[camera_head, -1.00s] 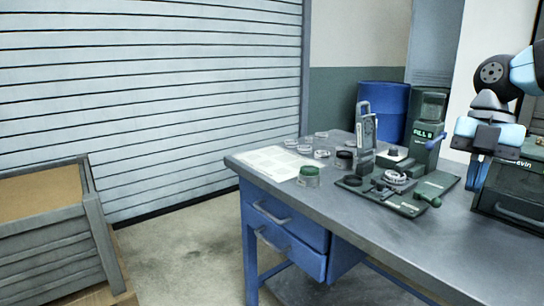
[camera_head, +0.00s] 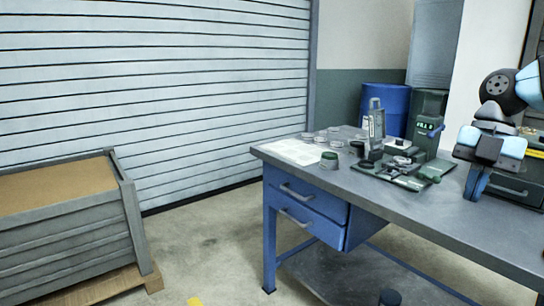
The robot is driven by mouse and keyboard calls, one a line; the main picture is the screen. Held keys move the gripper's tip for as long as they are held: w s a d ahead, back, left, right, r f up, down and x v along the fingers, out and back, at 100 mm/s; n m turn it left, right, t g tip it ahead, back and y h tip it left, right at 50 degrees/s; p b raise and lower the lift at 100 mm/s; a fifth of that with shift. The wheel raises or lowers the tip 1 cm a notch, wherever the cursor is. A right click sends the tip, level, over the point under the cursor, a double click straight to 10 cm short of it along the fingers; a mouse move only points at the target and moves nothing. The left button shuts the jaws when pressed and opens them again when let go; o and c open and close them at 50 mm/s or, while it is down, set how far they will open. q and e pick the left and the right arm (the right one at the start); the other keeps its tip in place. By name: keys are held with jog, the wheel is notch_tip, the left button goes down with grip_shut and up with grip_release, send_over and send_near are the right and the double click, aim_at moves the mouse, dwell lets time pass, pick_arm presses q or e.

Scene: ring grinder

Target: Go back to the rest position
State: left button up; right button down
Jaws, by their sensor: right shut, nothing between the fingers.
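My right gripper (camera_head: 475,187) is at the right side of the head view, on the arm that comes in from the right edge. It points down over the workbench (camera_head: 440,215), in front of a dark green toolbox, with its fingers shut and empty. The green ring grinder (camera_head: 405,170) stands on the bench to the left of the gripper, apart from it. My left gripper does not show.
A round green-topped container (camera_head: 329,160), several small rings or dishes (camera_head: 320,137) and a white sheet (camera_head: 293,151) lie on the bench's left part. A blue barrel (camera_head: 388,100) stands behind. A crate (camera_head: 130,215) on a pallet is at left.

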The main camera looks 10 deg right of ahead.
jog(key=s+a+f+m+t+y, duration=0.1)
jog(key=a+f+m+t+y, duration=0.2)
jog(key=f, duration=0.5)
jog(key=s+a+f+m+t+y, duration=0.1)
jog(key=a+f+t+y, duration=0.2)
jog(key=f+y, duration=0.35)
jog(key=s+a+f+m+t+y, duration=0.2)
jog(key=a+f+t+y, duration=0.1)
jog(key=f, duration=0.6)
jog(key=s+a+f+m+t+h, duration=0.1)
jog(key=s+a+m+t+h, duration=0.1)
jog(key=a+m+t+h, duration=0.45)
jog(key=s+a+f+m+t+h, duration=0.15)
jog(key=a+m+t, duration=0.25)
jog(key=a+m, duration=0.7)
pick_arm(q)
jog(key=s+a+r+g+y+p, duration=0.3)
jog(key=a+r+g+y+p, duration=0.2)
jog(key=p, duration=3.1)
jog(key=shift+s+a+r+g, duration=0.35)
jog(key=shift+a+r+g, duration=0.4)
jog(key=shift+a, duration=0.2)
pick_arm(e)
jog(key=s+d+r+g+h, duration=0.4)
jog(key=d+r+g+h, duration=0.1)
jog(key=d+r+g, duration=0.1)
jog(key=shift+s+r+n+g, duration=0.35)
jog(key=shift+s+r+n, duration=0.05)
jog(key=shift+r+n, duration=0.1)
